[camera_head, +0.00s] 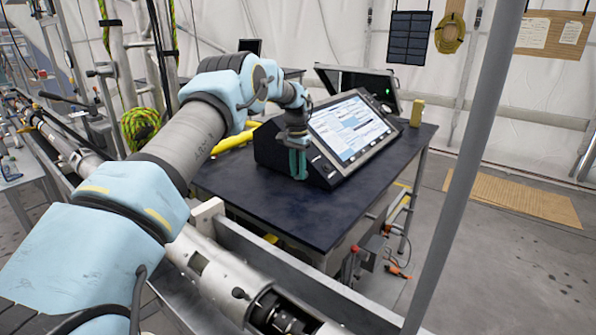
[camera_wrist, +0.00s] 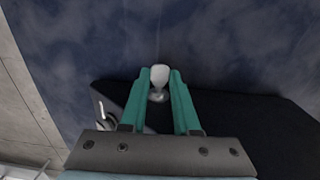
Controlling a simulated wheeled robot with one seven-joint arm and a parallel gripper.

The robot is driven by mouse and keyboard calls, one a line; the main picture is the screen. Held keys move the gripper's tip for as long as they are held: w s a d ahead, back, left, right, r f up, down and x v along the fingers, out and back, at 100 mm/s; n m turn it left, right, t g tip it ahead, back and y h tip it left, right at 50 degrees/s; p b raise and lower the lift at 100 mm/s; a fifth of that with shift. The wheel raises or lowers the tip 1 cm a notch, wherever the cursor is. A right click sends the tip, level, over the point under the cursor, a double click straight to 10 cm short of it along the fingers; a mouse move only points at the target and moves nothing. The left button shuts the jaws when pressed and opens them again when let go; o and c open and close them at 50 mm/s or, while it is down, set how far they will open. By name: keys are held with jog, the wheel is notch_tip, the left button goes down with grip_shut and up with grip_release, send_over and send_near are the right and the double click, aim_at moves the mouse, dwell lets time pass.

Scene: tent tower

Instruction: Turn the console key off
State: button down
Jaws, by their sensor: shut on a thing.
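The console (camera_head: 272,152) is a black wedge-shaped box with a lit, tilted screen (camera_head: 352,127), standing on a dark blue table (camera_head: 270,212). My gripper (camera_head: 298,172) points down at the console's left front face, with its green fingers close together. In the wrist view my gripper (camera_wrist: 159,88) has its fingertips on both sides of a small pale, rounded key (camera_wrist: 159,75) and is shut on it. The key is hidden behind the fingers in the head view. Its turn position cannot be told.
A yellow block (camera_head: 417,112) stands at the table's back right corner. An open dark case (camera_head: 365,82) is behind the console. A grey pole (camera_head: 465,150) crosses the view on the right. A metal tube (camera_head: 215,275) lies in front of the table. The tabletop's front is clear.

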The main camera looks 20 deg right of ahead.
jog(key=shift+w+a+g+h, duration=0.1)
jog(key=shift+w+g+h, duration=0.2)
jog(key=shift+g+h, duration=0.55)
jog(key=shift+g+y, duration=0.25)
jog(key=c, duration=0.6)
grip_release()
jog(key=shift+c, duration=0.2)
